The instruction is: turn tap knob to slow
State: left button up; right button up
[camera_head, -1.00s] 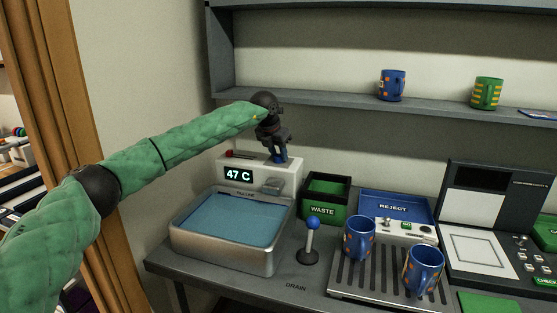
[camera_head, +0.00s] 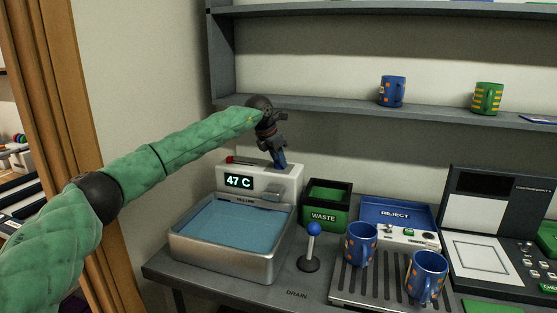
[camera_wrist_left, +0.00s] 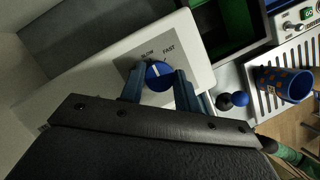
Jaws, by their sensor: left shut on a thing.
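The tap knob (camera_wrist_left: 158,75) is a round blue dial with a white line, on the pale top of the tap unit (camera_wrist_left: 185,45). The labels SLOW and FAST are printed beside it; in the left wrist view the white line points up, roughly between them. My left gripper (camera_head: 280,164) is shut on the knob from above, and its two blue fingers (camera_wrist_left: 156,83) stand on either side of it. In the head view the fingers hide the knob. The unit's front display (camera_head: 238,181) reads 47 C. My right gripper is not in view.
A metal basin of water (camera_head: 180,246) sits in front of the tap unit. To its right are a green WASTE bin (camera_head: 322,217), a blue-topped lever (camera_head: 313,230), a blue REJECT tray (camera_head: 393,213) and two blue mugs (camera_head: 361,243) on a slatted rack. A shelf (camera_head: 300,106) runs above.

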pick_arm(q)
jog(key=o, duration=1)
jog(key=shift+f, duration=0.1)
jog(key=b+v, duration=0.1)
jog(key=v, duration=0.3)
jog(key=shift+a, duration=0.15)
jog(key=v, duration=0.3)
jog(key=shift+r, duration=0.4)
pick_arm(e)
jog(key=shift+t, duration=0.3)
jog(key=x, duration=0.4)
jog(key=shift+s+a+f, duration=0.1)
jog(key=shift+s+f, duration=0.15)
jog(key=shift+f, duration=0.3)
pick_arm(q)
jog(key=shift+a, duration=0.1)
